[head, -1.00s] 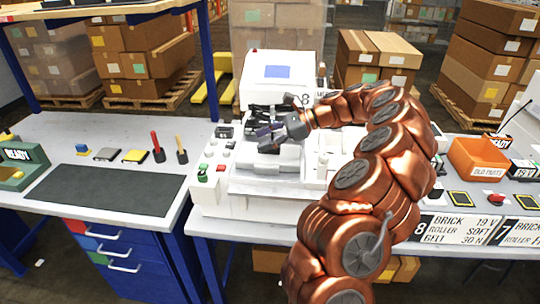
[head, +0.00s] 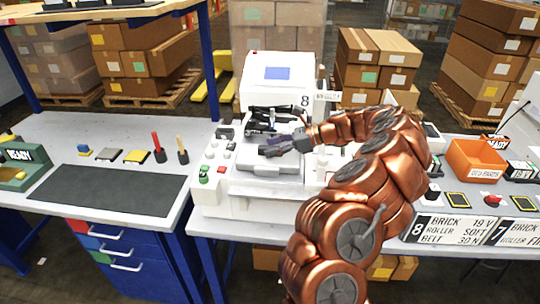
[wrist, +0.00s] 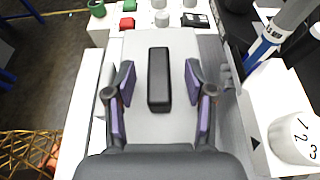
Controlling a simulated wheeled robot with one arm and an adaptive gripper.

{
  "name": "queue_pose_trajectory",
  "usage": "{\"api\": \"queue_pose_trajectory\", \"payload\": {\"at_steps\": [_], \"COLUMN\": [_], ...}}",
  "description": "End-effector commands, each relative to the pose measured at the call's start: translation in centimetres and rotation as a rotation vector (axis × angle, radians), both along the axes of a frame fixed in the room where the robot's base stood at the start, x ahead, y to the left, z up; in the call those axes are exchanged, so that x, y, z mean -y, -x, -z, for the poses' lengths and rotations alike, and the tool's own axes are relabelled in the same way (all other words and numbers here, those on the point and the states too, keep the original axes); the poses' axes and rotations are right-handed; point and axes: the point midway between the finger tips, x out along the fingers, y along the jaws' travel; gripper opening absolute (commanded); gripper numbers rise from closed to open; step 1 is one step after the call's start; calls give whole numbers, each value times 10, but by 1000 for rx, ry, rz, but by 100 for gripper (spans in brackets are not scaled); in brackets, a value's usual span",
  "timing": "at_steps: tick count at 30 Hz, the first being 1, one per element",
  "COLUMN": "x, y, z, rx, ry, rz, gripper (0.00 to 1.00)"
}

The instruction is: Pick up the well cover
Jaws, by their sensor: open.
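The well cover (wrist: 143,128) appears to be the light grey plate in the wrist view, with a black bar handle (wrist: 158,65) standing on it. In the head view the cover (head: 262,170) shows at the front of the white plotter, partly behind my gripper. My gripper (wrist: 160,84) is open, with one purple-padded finger on each side of the handle in the wrist view. Gaps show between the handle and both fingers. Whether the fingertips are down at handle height cannot be told. In the head view my gripper (head: 272,148) is above the cover.
The white plotter (head: 218,203) carries green and red buttons (wrist: 127,22) beyond the cover. A white numbered cylinder (wrist: 292,140) and a grey post (wrist: 285,25) stand close on the right. A dark mat (head: 108,190) lies on the left bench.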

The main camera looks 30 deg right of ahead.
Motion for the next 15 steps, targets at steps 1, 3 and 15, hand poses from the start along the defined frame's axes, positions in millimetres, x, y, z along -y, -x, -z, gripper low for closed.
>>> {"api": "queue_pose_trajectory", "payload": {"at_steps": [1, 3, 15], "x": [-8, -14, -20], "y": [-2, -9, -16], "z": [-3, 2, 9], "rx": [0, 0, 1], "ry": [-3, -2, 1], "rz": [-6, -3, 1], "gripper": [54, 54, 48]}}
